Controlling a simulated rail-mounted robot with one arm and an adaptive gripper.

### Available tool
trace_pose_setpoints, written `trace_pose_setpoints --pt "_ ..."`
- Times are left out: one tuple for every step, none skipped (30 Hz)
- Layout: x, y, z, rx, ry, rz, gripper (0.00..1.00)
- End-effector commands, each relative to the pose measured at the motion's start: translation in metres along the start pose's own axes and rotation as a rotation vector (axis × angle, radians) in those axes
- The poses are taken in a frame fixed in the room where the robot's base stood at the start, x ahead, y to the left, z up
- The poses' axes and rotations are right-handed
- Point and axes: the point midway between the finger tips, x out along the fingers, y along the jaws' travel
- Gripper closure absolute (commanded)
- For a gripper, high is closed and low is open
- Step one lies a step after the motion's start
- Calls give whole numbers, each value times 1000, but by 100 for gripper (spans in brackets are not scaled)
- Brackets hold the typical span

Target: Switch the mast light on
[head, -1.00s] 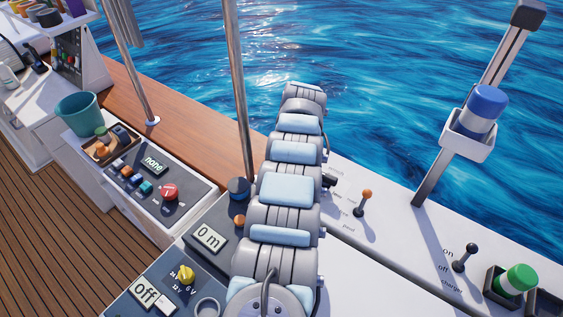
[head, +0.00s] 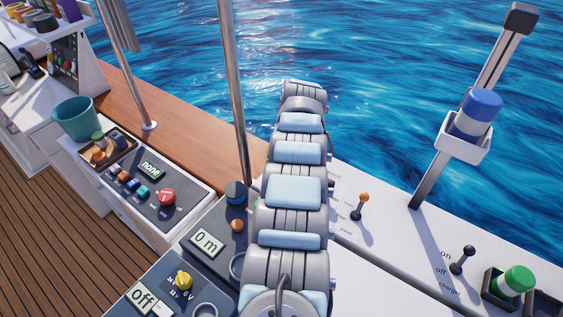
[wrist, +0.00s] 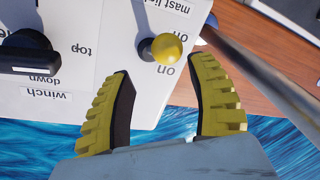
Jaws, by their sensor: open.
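The mast light switch (wrist: 167,47) shows in the wrist view as a lever with a yellow ball on a white panel. Upside-down print beside it reads "mast li…", cut off by the top edge, with "on" near the ball. My gripper (wrist: 165,108) is open, its two yellow ridged fingers apart and nothing between them. The ball lies just past the fingertips, roughly between their lines, with no contact visible. In the head view my arm hides the switch and gripper.
A black winch lever (wrist: 30,50) stands left in the wrist view. A metal pole (wrist: 265,75) runs close by the right finger. In the head view, an orange-knobbed lever (head: 361,204) and the charger lever (head: 463,260) stand right of my arm; water lies beyond.

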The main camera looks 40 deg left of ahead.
Motion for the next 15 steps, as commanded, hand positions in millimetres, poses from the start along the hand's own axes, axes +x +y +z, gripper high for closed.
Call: trace_pose_setpoints --pt "-4 2 0 2 1 1 43" --pt "-6 2 1 1 0 1 43" --pt "-9 2 1 2 0 2 43" --pt "-15 2 0 3 1 2 43" --pt "-21 3 0 3 1 2 43" --pt "-28 2 0 1 1 2 43" --pt "-33 2 0 1 2 3 43" --pt "-38 2 0 1 4 3 43" --pt "-47 2 -1 2 5 2 43" --pt "-53 2 0 2 5 2 43" --pt "-58 2 0 2 3 2 43" --pt "-65 1 0 1 1 2 43" --pt "-70 1 0 1 1 2 43" --pt "-75 1 0 1 2 2 43" --pt "-81 1 0 1 3 3 43"
